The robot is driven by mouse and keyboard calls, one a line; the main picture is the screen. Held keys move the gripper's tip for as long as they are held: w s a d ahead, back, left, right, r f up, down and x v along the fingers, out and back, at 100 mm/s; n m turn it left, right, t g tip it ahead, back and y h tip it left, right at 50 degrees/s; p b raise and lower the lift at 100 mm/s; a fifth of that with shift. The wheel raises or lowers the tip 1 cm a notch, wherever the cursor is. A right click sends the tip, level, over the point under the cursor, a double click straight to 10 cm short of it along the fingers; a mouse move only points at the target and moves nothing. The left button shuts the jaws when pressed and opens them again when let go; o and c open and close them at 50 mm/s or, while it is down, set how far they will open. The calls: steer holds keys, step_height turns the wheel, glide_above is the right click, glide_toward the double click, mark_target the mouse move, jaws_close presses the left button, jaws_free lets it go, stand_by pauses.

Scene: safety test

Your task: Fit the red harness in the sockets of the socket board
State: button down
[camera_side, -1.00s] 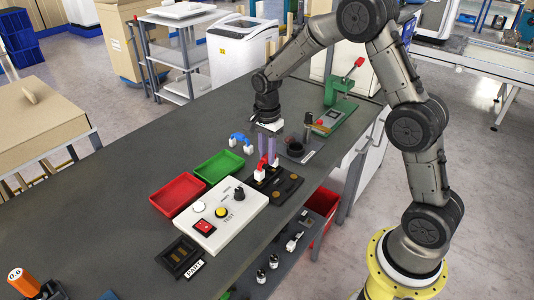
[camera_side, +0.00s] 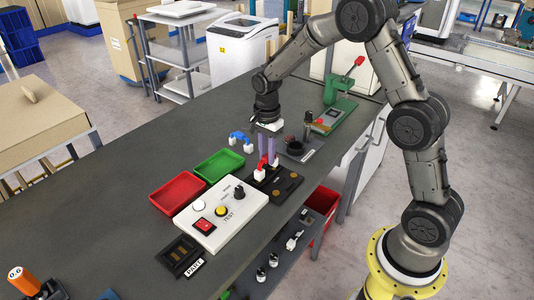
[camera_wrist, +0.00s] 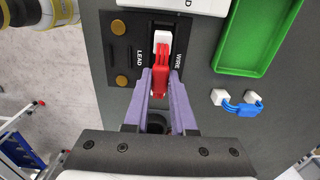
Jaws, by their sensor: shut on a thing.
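The red harness (camera_side: 262,162) has white end plugs and is at the black socket board (camera_side: 283,192) in the side view. My gripper (camera_side: 268,163) points down with its purple fingers shut on the harness. In the wrist view, the fingertips of my gripper (camera_wrist: 161,78) grip the red body of the harness (camera_wrist: 160,74). One white plug (camera_wrist: 162,38) shows beyond it, over the WIRE side of the socket board (camera_wrist: 140,20). I cannot tell whether the plugs are seated.
A blue harness (camera_side: 241,138) with white plugs lies beside the board. A green tray (camera_side: 218,166), a red tray (camera_side: 177,193) and a white test box (camera_side: 225,215) stand close by. A dark fixture (camera_side: 297,150) and a green press (camera_side: 338,115) are behind.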

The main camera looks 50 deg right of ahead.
steer(key=shift+f, duration=0.7)
stand_by(0.6)
steer(key=shift+c, duration=1.3)
jaws_free()
steer(key=shift+r, duration=0.15)
steer(key=shift+r, duration=3.4)
